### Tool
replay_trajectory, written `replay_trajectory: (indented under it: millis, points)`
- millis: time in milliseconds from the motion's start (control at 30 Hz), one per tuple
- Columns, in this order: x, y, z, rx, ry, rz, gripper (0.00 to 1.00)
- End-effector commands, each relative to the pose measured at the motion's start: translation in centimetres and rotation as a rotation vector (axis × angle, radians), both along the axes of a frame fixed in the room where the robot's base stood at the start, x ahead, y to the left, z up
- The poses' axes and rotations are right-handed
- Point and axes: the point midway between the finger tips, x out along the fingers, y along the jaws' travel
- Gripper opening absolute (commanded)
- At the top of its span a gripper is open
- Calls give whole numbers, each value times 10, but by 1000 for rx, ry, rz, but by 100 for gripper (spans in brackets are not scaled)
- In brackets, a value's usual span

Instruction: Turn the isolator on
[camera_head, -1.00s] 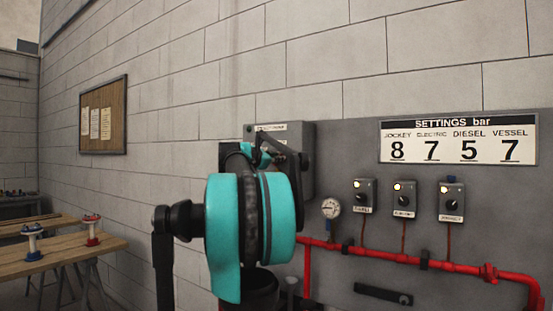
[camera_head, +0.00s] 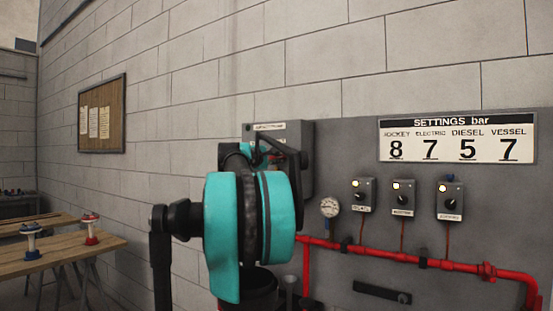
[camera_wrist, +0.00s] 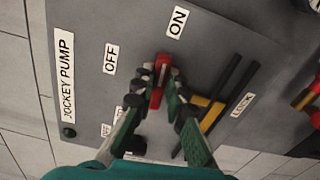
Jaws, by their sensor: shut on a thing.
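The isolator is a grey box (camera_head: 306,134) on the panel, partly hidden behind my arm in the head view. The wrist view shows its face (camera_wrist: 85,25) with a "JOCKEY PUMP" label (camera_wrist: 65,75), an "OFF" label (camera_wrist: 111,58) and an "ON" label (camera_wrist: 178,22). Its red handle (camera_wrist: 161,66) lies between my fingertips, its upper end between the two labels and tilted slightly towards ON. My gripper (camera_wrist: 162,82) is shut on the handle; the fingers hide part of its sides. In the head view my gripper (camera_head: 272,150) is at the box front.
Black and yellow bars (camera_wrist: 212,112) and a "LOCK" label (camera_wrist: 242,104) are beside the handle. A gauge (camera_head: 330,207), several small switch boxes (camera_head: 403,197) and a red pipe (camera_head: 395,255) are right of my arm. A wooden table (camera_head: 60,258) stands left.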

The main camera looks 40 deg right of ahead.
Motion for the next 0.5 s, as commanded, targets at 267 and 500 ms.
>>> replay_trajectory:
  millis: [267,500]
  points:
    - [4,2,1,33,-87,11,0]
    - [4,2,1,42,-108,11,0]
